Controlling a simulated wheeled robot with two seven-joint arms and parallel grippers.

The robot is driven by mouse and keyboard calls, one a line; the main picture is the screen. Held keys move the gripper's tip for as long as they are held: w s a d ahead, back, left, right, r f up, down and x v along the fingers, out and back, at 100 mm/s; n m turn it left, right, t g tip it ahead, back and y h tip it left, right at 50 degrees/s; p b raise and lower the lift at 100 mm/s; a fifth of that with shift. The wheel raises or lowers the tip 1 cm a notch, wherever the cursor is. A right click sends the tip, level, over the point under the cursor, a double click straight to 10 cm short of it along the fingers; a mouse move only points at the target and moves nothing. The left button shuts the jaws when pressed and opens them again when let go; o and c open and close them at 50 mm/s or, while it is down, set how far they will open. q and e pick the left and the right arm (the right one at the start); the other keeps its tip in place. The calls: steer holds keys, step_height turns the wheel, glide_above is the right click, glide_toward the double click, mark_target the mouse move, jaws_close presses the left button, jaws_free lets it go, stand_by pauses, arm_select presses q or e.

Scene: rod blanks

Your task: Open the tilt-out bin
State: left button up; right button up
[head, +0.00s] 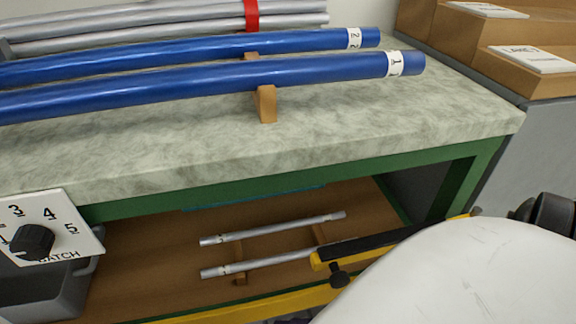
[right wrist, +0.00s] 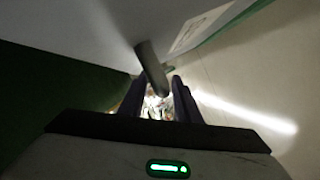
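In the right wrist view, a pale panel (right wrist: 85,25) fills the upper left, with a green edge beside it. A grey bar like a handle (right wrist: 150,65) sticks out from it. My right gripper (right wrist: 160,85) has its two dark fingers apart, and the bar's end lies at the gap between them. I cannot tell whether the fingers touch the bar. In the head view the right gripper is hidden and a large white part of my arm covers the lower right. The tilt-out bin cannot be made out for certain. My left gripper is not in view.
Blue rods (head: 215,85) and grey rods lie on the marbled bench top (head: 350,130). Short silver rods (head: 275,228) lie on the lower shelf. A batch dial (head: 35,240) and dark grey container (head: 45,290) are at lower left. Wooden boxes (head: 465,45) stand at upper right.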

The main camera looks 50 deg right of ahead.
jaws_close()
steer(key=s+a+f, duration=0.2)
steer(key=s, duration=0.2)
steer(key=shift+s+a+f, duration=0.3)
steer(key=shift+a+f, duration=0.05)
steer(key=shift+f, duration=0.05)
steer(key=shift+o, duration=0.7)
jaws_free()
steer(key=shift+w, duration=0.1)
steer(key=v, duration=1)
